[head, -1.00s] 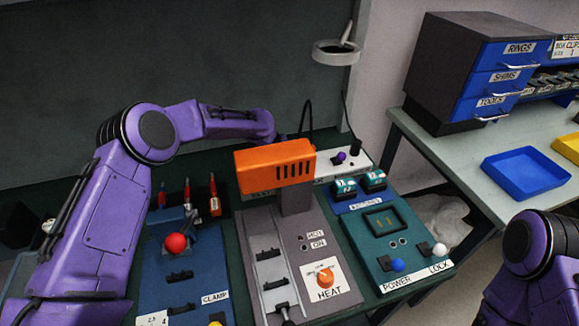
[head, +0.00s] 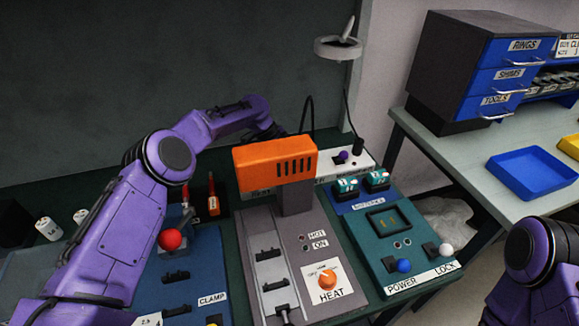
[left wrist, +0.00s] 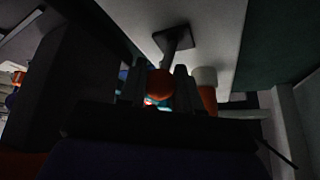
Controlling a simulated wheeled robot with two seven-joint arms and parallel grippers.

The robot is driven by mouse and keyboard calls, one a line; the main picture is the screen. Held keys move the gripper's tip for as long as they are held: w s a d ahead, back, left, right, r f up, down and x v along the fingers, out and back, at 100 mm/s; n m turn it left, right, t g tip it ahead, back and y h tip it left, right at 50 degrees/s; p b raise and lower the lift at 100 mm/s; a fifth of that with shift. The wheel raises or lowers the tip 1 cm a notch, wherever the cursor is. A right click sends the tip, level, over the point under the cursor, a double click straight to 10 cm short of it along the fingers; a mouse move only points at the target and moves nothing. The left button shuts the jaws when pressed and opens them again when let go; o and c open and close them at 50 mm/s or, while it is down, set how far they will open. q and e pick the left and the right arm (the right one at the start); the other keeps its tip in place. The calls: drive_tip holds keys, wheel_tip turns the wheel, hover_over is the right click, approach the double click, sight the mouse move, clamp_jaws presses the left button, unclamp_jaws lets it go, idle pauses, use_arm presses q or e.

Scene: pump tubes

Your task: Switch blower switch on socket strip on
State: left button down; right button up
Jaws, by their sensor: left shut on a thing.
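The white socket strip (head: 327,168) lies at the back of the bench, partly hidden behind the orange heater head (head: 275,165). A purple knob (head: 342,156) and a black plug show on its visible right end. My left arm reaches behind the heater, which hides its gripper in the head view. My right gripper is out of view.
A red ball-topped lever (head: 170,239) stands on the blue clamp panel (head: 200,270). The teal power panel (head: 425,265) is right of the heater. A lamp-like ring (head: 338,47) hangs above the strip. An orange-and-white cylinder (left wrist: 205,88) stands close beside the left fingers.

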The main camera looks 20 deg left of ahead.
use_arm(q)
drive_tip(key=shift+w+r, duration=0.1)
drive_tip(key=shift+r, duration=0.05)
drive_tip(key=c, duration=0.8)
unclamp_jaws()
drive_tip(key=shift+a+r, duration=0.25)
drive_tip(key=b+v, duration=0.1)
drive_tip(key=v, duration=0.8)
drive_tip(key=shift+r+b, duration=0.35)
drive_tip(key=shift+r, duration=0.05)
drive_tip(key=shift+a, duration=0.15)
